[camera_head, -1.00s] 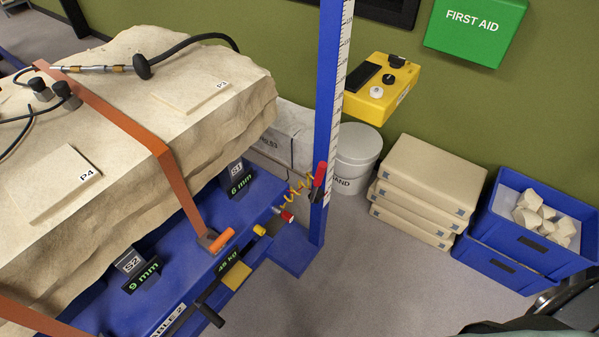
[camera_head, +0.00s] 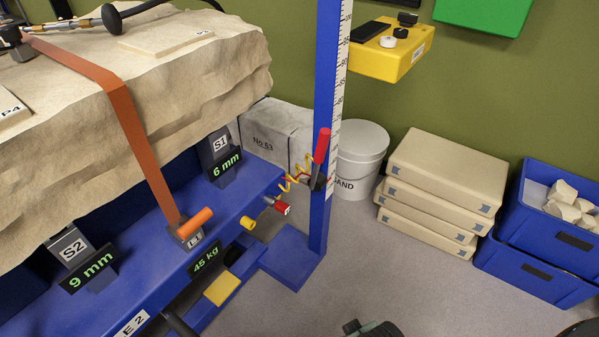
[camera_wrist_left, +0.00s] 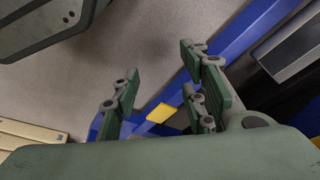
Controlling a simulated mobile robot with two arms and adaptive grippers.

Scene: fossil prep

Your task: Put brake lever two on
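No part in view is labelled as brake lever two. A yellow pad (camera_head: 223,288) sits low on a blue bar under the end of the table marked 2 (camera_head: 225,215); it may be the lever, but I cannot tell. The pad also shows in the left wrist view (camera_wrist_left: 160,112), beyond and between the fingers of my left gripper (camera_wrist_left: 160,95), which are apart with nothing between them. A dark part of mine shows at the bottom edge of the head view; which arm it belongs to is unclear. My right gripper cannot be made out.
An orange strap (camera_head: 130,130) with a ratchet holds a large pale block (camera_head: 200,65). A blue post (camera_head: 325,110) carries a red-handled lever (camera_head: 321,146). A sand bucket (camera_head: 360,160), stacked beige pads (camera_head: 440,185) and blue crates (camera_head: 530,262) stand behind. Grey floor is clear in front.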

